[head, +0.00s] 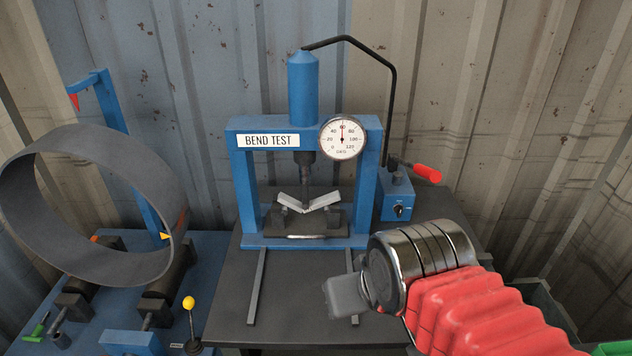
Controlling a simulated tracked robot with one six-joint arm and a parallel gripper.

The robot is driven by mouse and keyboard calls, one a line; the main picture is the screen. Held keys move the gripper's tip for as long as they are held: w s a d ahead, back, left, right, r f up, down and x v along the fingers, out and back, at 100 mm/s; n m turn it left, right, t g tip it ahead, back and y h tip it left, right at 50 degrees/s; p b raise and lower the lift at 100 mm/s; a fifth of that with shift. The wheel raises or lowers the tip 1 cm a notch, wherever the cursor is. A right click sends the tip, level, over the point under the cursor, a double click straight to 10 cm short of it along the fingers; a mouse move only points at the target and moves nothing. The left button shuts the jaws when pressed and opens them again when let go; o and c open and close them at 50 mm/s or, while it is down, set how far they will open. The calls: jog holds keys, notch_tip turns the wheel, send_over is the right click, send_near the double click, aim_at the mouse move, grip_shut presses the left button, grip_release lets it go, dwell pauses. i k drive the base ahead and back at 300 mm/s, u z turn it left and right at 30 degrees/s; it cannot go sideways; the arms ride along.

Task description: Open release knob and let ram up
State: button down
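The blue bend-test press (373,170) stands on a dark bench. Its ram (306,172) is down, with its tip at the middle of a V-bent metal strip (324,199). The round gauge (343,138) has its needle pointing about straight up. To the press's right is a blue pump box (393,186) with a small dark release knob (399,211) on its front. My gripper (334,293) is in front of the press, lower and left of the knob, apart from it. Its fingers show as a grey block, partly hidden by my wrist; I cannot tell whether they are open.
A red-handled pump lever (427,173) sticks out right of the pump box. A black hose (383,55) arches from the cylinder to the pump. A large grey ring (22,218) on rollers and a yellow-knobbed lever (189,303) stand at left.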

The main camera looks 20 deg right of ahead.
aim_at(398, 208)
jog(key=k, duration=1.3)
jog(key=u, duration=0.7)
jog(key=i, duration=1.3)
jog(key=z, duration=0.15)
